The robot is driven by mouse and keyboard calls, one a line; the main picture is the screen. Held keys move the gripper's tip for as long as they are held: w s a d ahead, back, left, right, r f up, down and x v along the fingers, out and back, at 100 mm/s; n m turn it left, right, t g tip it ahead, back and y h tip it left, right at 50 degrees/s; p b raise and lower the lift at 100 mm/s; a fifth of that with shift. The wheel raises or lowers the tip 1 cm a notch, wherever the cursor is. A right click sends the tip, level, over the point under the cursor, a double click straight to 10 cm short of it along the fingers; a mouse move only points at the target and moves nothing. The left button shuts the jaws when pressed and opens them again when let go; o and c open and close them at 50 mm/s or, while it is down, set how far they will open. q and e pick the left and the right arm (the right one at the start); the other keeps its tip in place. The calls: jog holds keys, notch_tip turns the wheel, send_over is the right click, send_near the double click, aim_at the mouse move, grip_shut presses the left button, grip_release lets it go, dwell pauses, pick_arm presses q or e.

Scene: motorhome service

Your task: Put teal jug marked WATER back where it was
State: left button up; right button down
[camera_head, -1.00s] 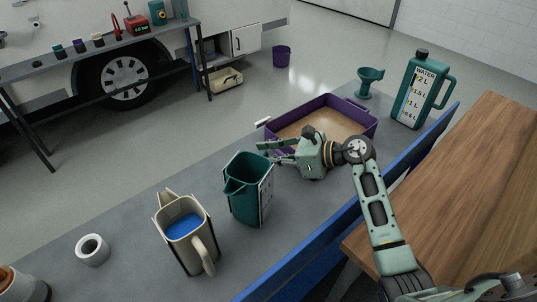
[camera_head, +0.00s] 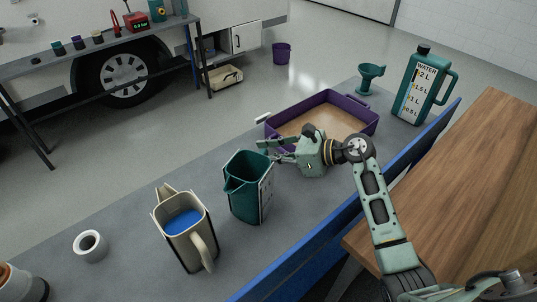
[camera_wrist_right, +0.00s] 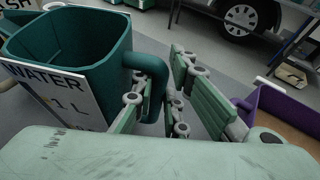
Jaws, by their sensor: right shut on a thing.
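The open-topped teal jug (camera_head: 245,190) stands upright at the middle of the grey bench, its pale label facing right. Its label reads WATER and 1 L in the right wrist view (camera_wrist_right: 90,45). My right gripper (camera_head: 274,151) is at the jug's right far side, shut on its handle (camera_wrist_right: 152,68). In the right wrist view the fingers (camera_wrist_right: 163,98) lie on both sides of the handle. I cannot tell whether the jug's base touches the bench. My left gripper is not in view.
A purple tray (camera_head: 368,128) lies behind my gripper. A teal funnel (camera_head: 369,76) and a larger teal WATER container (camera_head: 420,88) stand at the far end.

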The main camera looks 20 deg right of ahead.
jog(key=c, duration=1.7)
grip_release()
jog(key=shift+o, duration=0.2)
